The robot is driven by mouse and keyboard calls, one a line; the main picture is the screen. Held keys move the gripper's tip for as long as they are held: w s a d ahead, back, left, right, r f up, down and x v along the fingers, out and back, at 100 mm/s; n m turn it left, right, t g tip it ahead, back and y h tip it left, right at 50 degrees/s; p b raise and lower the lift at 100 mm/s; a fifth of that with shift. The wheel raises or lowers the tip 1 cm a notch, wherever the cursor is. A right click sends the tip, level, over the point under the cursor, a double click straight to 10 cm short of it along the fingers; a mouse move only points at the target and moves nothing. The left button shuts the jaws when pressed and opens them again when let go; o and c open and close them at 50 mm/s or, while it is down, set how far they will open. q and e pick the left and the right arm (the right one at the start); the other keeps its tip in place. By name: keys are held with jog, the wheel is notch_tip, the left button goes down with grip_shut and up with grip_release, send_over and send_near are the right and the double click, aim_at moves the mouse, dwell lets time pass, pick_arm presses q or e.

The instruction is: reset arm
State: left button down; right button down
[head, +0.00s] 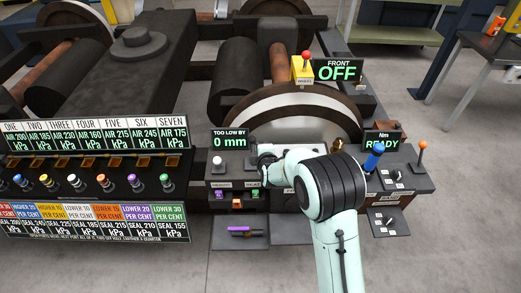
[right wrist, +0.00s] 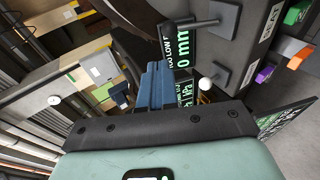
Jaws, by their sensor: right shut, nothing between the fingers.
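My right arm comes up from the bottom of the head view, pale green with a black ribbed joint. Its gripper (head: 265,164) is in front of the panel with the "TOO LOW BY 0 mm" display (head: 230,140), and the arm's wrist hides part of that panel. In the right wrist view the blue-grey fingers (right wrist: 157,85) are together with nothing between them, and the same display (right wrist: 180,48) is beyond them, turned sideways. I cannot tell whether the gripper touches the panel. My left gripper is not in view.
On the left is a row of coloured knobs under AIR readouts (head: 95,133). A yellow box with a red-topped lever (head: 303,68) stands beside the "FRONT OFF" display (head: 337,69). Blue (head: 373,157) and orange (head: 422,150) levers are right of my arm. A purple-handled tool (head: 243,230) lies on the lower tray.

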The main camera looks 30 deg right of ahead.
dwell(0.3)
jog(key=s+a+f+m+g+y, duration=0.2)
jog(key=s+a+f+m+g, duration=0.25)
jog(key=s+f, duration=0.6)
jog(key=s+a+f+m+g+y, duration=0.25)
jog(key=s+a+f+m, duration=0.35)
jog(key=f, duration=0.8)
jog(key=s+a+f+m+g+y, duration=0.2)
jog(key=s+a, duration=0.4)
jog(key=s, duration=0.5)
jog(key=s+a+f+m+g+y, duration=0.1)
jog(key=s+a+f+m+g, duration=0.2)
jog(key=s+a, duration=0.3)
jog(key=s+f+m, duration=0.1)
jog(key=s, duration=0.4)
jog(key=shift+g+y, duration=0.3)
jog(key=shift+y, duration=0.05)
jog(key=c, duration=1.8)
grip_release()
jog(key=shift+w, duration=0.1)
